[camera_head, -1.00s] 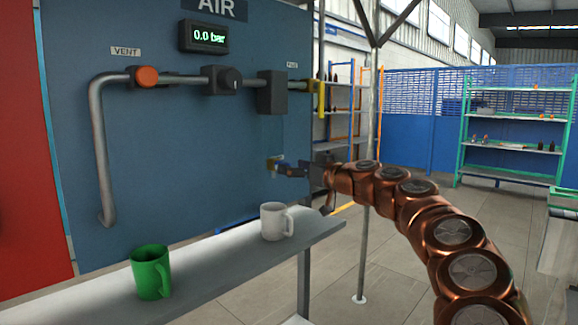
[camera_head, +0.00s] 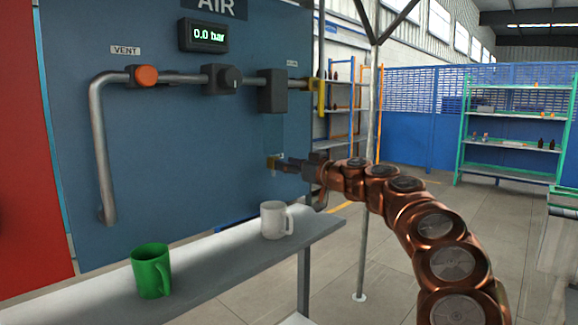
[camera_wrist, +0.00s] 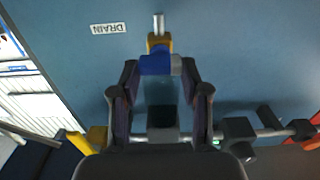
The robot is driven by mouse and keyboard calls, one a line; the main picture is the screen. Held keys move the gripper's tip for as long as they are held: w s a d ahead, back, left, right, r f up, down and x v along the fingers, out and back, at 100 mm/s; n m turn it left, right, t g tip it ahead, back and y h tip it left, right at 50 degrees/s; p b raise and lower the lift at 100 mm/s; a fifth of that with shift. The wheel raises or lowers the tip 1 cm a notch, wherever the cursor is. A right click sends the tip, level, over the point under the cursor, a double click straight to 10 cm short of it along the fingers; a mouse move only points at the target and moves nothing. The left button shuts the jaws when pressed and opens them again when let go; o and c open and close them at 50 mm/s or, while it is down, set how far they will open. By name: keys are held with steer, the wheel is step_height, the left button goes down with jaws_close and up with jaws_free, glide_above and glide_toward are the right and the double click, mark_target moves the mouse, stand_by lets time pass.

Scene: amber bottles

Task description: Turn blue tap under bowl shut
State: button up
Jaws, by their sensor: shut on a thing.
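The tap has a blue handle (camera_wrist: 155,65) on a brass body (camera_wrist: 158,43), with a short metal pipe beyond it in the wrist view. In the head view its brass body (camera_head: 271,162) shows low on the panel, and the blue handle is mostly hidden by my gripper. The clear bowl (camera_head: 272,133) hangs faintly visible under a black block (camera_head: 272,91). My gripper (camera_wrist: 158,68) has a finger on each side of the blue handle and is shut on it. It reaches in from the right in the head view (camera_head: 285,163).
A grey shelf (camera_head: 205,260) runs below, with a white mug (camera_head: 275,220) under my gripper and a green mug (camera_head: 151,271) farther left. The pipe above carries an orange knob (camera_head: 146,76) and a yellow handle (camera_head: 320,97). The gauge (camera_head: 204,36) reads 0.0 bar. Floor space lies right.

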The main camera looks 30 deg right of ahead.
steer(key=c, duration=0.3)
steer(key=shift+c, duration=0.2)
steer(key=shift+m, duration=0.3)
steer(key=shift+w+d+f+m+p, duration=0.15)
steer(key=shift+m+p, duration=1.55)
steer(key=shift+m, duration=2.6)
steer(key=shift+s+d+f+m+p, duration=0.1)
steer(key=shift+m+p, duration=1.55)
steer(key=shift+m, duration=2.65)
